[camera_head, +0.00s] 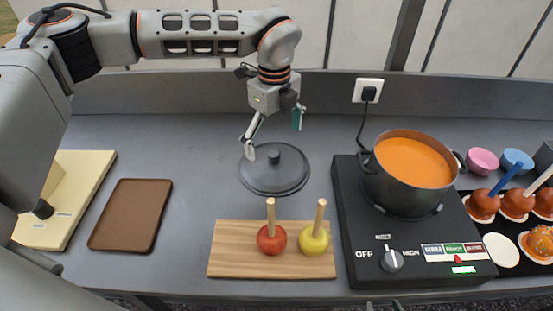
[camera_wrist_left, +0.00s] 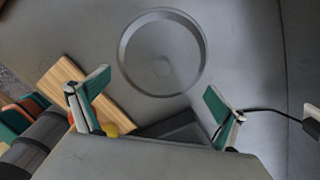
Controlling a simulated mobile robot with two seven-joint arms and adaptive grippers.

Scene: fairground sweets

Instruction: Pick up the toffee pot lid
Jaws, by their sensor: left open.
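The toffee pot lid (camera_head: 274,170) is a round dark grey disc with a small knob. It lies flat on the grey counter in the head view, and it shows whole in the left wrist view (camera_wrist_left: 162,52). My left gripper (camera_head: 274,138) points down above the lid with its fingers wide apart and nothing between them. In the left wrist view the fingers of my left gripper (camera_wrist_left: 157,92) show teal pads, with the lid beyond the fingertips. My right gripper is not clearly seen in either view.
A wooden board (camera_head: 235,240) holds a red and a yellow apple on sticks. The black hob (camera_head: 352,215) carries a pot of orange toffee (camera_head: 410,172). A brown tray (camera_head: 130,215) lies at the left. The counter around the lid is clear.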

